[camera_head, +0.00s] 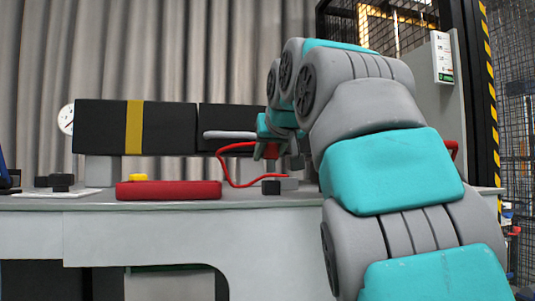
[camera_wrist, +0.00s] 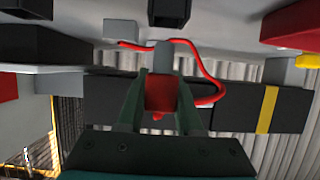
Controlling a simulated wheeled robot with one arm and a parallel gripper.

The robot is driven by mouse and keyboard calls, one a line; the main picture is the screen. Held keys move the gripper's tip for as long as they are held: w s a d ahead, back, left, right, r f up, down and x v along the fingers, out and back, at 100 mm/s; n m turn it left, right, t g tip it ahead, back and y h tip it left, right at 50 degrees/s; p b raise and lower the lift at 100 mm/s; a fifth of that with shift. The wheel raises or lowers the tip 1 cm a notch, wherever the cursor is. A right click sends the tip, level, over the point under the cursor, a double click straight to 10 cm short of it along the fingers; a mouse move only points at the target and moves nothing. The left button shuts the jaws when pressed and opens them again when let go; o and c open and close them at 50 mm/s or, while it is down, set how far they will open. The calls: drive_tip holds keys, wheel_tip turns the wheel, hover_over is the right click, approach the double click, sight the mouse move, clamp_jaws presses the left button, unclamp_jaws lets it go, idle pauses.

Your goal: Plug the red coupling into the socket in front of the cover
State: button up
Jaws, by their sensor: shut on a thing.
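The red coupling (camera_wrist: 160,93) is between the two fingers of my gripper (camera_wrist: 161,88) in the wrist view, where the scene appears upside down. My gripper is shut on it. In the head view the coupling (camera_head: 271,151) is held above the bench, partly hidden by my arm. A red cable (camera_head: 227,165) loops from it down to a small grey block (camera_head: 289,184). A small black block (camera_head: 271,187), possibly the socket, stands beside that block, apart from the coupling. The long black panel with a yellow stripe (camera_head: 134,127) behind is possibly the cover.
A red pad (camera_head: 168,190) with a yellow knob (camera_head: 138,177) lies on the bench (camera_head: 250,204) to the left. Black round pieces (camera_head: 61,182) lie at the far left. A grey bar (camera_head: 230,134) shows left of my gripper. A dark box (camera_wrist: 42,45) is at left in the wrist view.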

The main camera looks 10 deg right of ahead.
sight(272, 165)
drive_tip(key=shift+f+b, duration=0.4)
drive_tip(key=shift+f, duration=0.15)
drive_tip(key=shift+f+b, duration=1)
drive_tip(key=shift+f, duration=0.15)
drive_tip(key=shift+f, duration=0.3)
idle(0.3)
drive_tip(key=o, duration=1.1)
drive_tip(key=shift+v, duration=3.9)
